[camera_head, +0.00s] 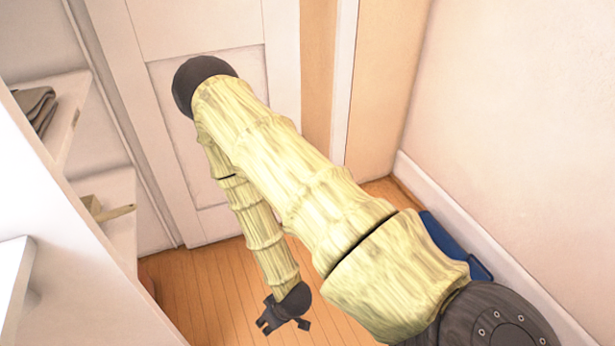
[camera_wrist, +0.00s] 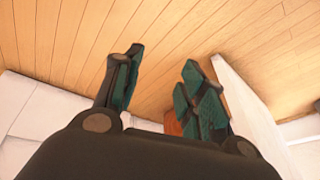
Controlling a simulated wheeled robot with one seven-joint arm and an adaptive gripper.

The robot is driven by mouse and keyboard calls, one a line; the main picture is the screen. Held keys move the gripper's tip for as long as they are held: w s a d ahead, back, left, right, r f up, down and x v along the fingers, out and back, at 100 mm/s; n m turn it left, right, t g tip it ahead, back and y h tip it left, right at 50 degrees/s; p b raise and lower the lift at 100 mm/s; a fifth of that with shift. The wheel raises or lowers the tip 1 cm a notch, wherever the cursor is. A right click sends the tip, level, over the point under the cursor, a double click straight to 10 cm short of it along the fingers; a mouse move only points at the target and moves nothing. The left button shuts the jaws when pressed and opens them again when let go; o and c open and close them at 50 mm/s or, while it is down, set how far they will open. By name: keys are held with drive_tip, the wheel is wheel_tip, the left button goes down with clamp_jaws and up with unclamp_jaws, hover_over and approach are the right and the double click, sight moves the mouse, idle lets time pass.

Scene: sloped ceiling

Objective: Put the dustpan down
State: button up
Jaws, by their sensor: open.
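A tan object with a flat body and a thin handle (camera_head: 104,209) lies on the lower shelf at the left in the head view; it looks like a dustpan, but it is small and partly cut off by the shelf side. My gripper (camera_head: 284,321) hangs low over the wooden floor, right of the shelf unit and apart from that object. In the wrist view my gripper (camera_wrist: 162,68) is open, with nothing between its green-padded fingers. The tan object does not show in the wrist view.
A blue object (camera_head: 455,245) lies by the right wall, partly hidden behind my arm. Folded dark cloth (camera_head: 36,107) lies on the upper shelf. A white panelled door (camera_head: 215,110) stands at the back. Wooden floor (camera_head: 207,285) is clear around my gripper.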

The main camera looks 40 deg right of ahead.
drive_tip(key=s+d+m+g+h, duration=0.1)
drive_tip(key=s+g, duration=0.2)
drive_tip(key=s, duration=1.1)
drive_tip(key=shift+d+r+g+h, duration=0.3)
drive_tip(key=shift+r+g+h, duration=0.1)
drive_tip(key=shift+w, duration=0.1)
idle(0.4)
